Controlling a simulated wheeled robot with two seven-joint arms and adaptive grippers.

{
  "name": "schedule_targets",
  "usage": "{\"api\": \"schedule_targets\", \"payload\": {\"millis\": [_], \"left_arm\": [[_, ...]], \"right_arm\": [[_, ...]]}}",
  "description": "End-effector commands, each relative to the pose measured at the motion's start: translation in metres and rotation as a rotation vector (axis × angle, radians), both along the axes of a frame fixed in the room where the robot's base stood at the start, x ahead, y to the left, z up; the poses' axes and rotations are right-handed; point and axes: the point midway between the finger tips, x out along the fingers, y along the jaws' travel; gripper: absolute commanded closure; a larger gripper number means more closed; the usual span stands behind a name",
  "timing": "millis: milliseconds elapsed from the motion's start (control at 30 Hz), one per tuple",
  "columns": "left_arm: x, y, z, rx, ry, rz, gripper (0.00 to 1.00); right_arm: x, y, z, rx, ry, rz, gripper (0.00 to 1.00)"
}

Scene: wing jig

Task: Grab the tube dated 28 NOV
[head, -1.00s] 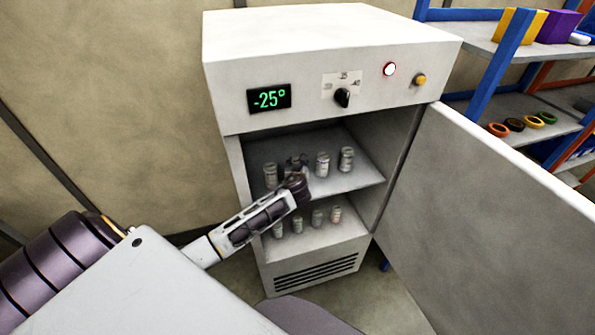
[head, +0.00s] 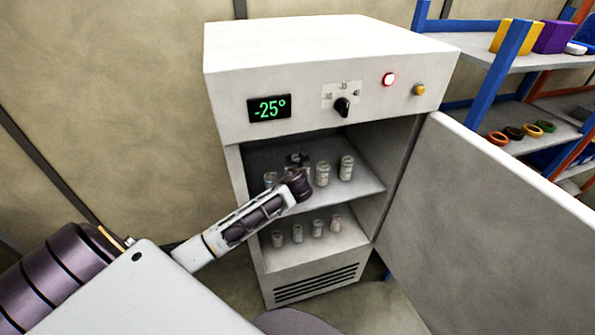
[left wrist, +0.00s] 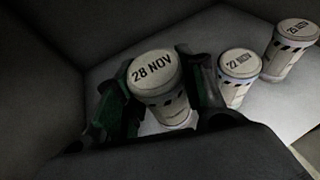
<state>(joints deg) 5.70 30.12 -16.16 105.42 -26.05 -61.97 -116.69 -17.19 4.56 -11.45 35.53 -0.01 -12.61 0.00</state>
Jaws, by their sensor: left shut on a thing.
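The tube dated 28 NOV (left wrist: 155,72) shows in the left wrist view, white with a dark-striped label, upright between the two fingers of my left gripper (left wrist: 162,95). The fingers are shut on its sides. In the head view, my left gripper (head: 297,165) reaches into the upper shelf of the open freezer and hides most of this tube. A tube dated 22 NOV (left wrist: 239,66) stands just right of the gripper. Another tube, its date hard to read (left wrist: 296,36), stands farther right. My right gripper is not in view.
The freezer (head: 310,60) reads -25°, and its door (head: 480,200) stands open to the right. Several tubes (head: 317,228) stand on the lower shelf. A blue rack (head: 507,75) is behind the door.

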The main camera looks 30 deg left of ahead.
Motion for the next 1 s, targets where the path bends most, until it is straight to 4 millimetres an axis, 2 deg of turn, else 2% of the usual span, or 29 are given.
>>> {"api": "schedule_targets", "payload": {"millis": [100, 333, 1000], "left_arm": [[0.000, 0.000, 0.019, 0.003, -0.003, -0.001, 0.87], [0.000, 0.000, 0.039, 0.002, -0.001, -0.001, 0.87], [0.000, 0.000, 0.042, 0.001, -0.001, 0.000, 0.87]], "right_arm": [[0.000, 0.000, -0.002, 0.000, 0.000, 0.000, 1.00], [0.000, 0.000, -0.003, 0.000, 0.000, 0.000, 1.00], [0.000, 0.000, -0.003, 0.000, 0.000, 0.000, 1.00]]}}
